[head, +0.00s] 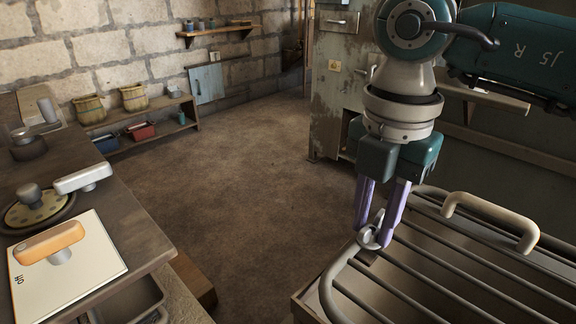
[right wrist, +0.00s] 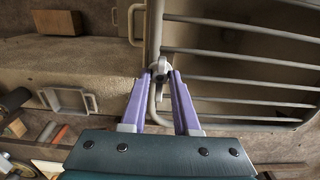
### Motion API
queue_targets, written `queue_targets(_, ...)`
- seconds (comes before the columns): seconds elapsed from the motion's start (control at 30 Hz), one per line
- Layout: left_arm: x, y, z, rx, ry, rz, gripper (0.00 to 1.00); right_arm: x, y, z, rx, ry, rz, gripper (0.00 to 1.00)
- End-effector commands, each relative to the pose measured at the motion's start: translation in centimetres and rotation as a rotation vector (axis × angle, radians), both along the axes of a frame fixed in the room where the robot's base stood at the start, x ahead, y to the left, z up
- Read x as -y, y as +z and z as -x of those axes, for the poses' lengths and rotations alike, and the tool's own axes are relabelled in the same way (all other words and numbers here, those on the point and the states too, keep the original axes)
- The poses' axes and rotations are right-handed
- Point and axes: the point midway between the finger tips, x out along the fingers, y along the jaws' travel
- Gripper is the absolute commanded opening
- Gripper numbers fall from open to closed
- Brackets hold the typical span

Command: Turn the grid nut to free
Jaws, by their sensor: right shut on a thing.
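The grid nut (head: 370,238) is a small grey metal piece with a raised wing at the near left corner of the barred grid (head: 410,262). My right gripper (head: 377,238) points down over it, with its two purple fingers shut on the nut. In the right wrist view the nut (right wrist: 160,70) sits between the tips of the purple fingers (right wrist: 161,78). The fingers hide part of the nut. My left gripper is not in view.
The grid lies over a wooden-edged box and carries a beige handle (head: 490,215). A bench (head: 130,232) at left holds a white plate (head: 95,275) and an orange-topped lever (head: 48,243). A cabinet (head: 340,90) stands behind. The floor between is clear.

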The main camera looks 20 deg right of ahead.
Motion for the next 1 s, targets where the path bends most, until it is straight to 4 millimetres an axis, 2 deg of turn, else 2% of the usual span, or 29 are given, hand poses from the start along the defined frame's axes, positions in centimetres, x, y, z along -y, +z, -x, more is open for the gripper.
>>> queue_targets(0.27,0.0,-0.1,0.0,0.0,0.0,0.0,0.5,0.0,0.0,0.0,0.0,0.027,0.0,0.0)
queue_targets(0.47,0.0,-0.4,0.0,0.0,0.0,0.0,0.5,0.1,0.0,0.0,0.0,0.118,0.001,0.0)
queue_targets(1.0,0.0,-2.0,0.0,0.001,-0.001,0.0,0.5,0.0,-0.1,-0.1,0.001,0.603,0.001,0.0)
